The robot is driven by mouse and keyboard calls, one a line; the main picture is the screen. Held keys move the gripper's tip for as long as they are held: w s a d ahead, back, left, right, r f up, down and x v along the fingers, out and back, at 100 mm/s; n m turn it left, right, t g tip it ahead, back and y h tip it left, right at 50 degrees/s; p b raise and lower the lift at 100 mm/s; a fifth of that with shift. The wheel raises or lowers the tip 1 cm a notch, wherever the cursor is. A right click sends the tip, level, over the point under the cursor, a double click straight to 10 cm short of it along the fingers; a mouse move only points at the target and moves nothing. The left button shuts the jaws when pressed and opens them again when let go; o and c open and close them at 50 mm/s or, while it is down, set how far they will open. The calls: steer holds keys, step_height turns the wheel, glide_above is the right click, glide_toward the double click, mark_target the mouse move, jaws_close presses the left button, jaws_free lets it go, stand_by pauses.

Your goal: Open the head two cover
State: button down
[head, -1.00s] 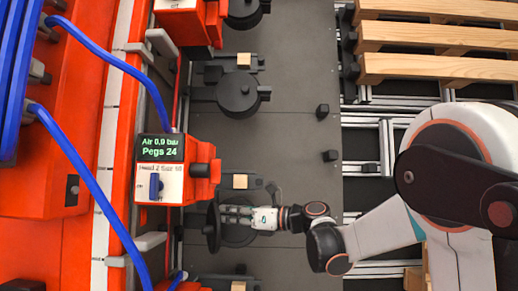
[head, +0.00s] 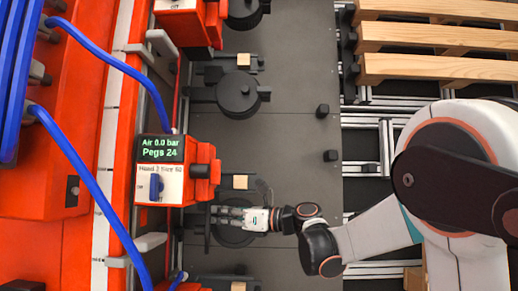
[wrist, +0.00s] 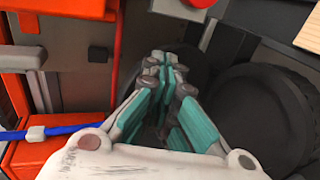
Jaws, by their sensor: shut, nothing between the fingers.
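The head two unit (head: 162,170) is an orange box with a blue knob, a label that appears to read "Head 2" and a display reading "Air 0.0 bar, Pegs 24". Below it is a round black pot (head: 235,238), partly hidden under my gripper (head: 216,216). A dark thin upright plate, apparently the cover (head: 207,232) seen nearly edge-on, stands at the pot's left side. My gripper is shut and empty, its fingertips pointing left at or near that plate; contact cannot be told. In the wrist view the teal fingers (wrist: 160,65) are together, beside a large black round body (wrist: 262,112).
Another black round pot (head: 238,94) with a flat lid sits farther up the line. Blue hoses (head: 90,195) run along the left. Wooden pallet slats (head: 440,35) lie at upper right. Grey floor plate (head: 295,165) between is mostly clear, with small black posts.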

steer(key=shift+a, duration=0.1)
steer(key=shift+s+a+r, duration=0.1)
steer(key=shift+s+a, duration=0.05)
steer(key=shift+a, duration=0.4)
steer(key=shift+s+a+r, duration=0.1)
steer(key=shift+a, duration=0.6)
steer(key=shift+a, duration=0.75)
steer(key=v, duration=1)
steer(key=shift+d, duration=0.3)
stand_by(0.6)
steer(key=shift+w, duration=0.1)
